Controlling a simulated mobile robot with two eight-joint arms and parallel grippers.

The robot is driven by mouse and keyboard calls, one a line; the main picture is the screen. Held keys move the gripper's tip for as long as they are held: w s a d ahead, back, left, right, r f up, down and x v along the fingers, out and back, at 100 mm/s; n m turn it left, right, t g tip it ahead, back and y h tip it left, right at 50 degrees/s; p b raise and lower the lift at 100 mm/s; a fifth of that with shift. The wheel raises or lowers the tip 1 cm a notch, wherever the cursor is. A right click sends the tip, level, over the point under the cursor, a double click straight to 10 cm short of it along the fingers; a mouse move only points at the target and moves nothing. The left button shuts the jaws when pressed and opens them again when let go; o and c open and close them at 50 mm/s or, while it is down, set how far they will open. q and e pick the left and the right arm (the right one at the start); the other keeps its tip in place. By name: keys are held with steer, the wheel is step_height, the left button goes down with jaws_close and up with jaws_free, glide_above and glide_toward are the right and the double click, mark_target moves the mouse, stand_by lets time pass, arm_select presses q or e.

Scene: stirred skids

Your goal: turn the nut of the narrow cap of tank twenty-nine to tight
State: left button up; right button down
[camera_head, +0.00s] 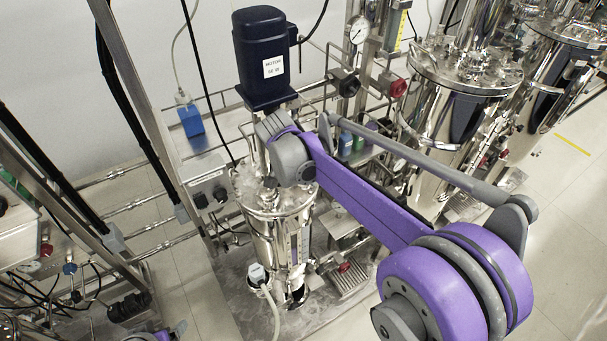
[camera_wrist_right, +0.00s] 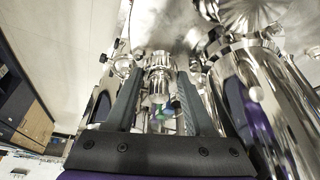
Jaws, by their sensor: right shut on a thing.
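A steel tank (camera_head: 280,225) with a dark blue motor (camera_head: 261,55) above it stands left of centre in the head view. I cannot read a tank number. My right arm reaches in from the lower right, and its wrist covers part of the tank's lid. My right gripper (camera_wrist_right: 161,80) shows from behind in the wrist view, its two grey fingers on either side of a shiny round metal fitting (camera_wrist_right: 160,62). It is shut on this fitting, apparently the narrow cap's nut. The nut's turn position cannot be made out.
Pipes, a pressure gauge (camera_head: 359,30) and a red valve knob (camera_head: 398,88) crowd the frame behind the tank. A larger steel vessel (camera_head: 463,75) stands to the right. A hose (camera_head: 273,308) leaves the tank's lower front. Open floor lies at the far right.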

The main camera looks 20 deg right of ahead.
stand_by(0.4)
steer(key=shift+c, duration=1.3)
jaws_free()
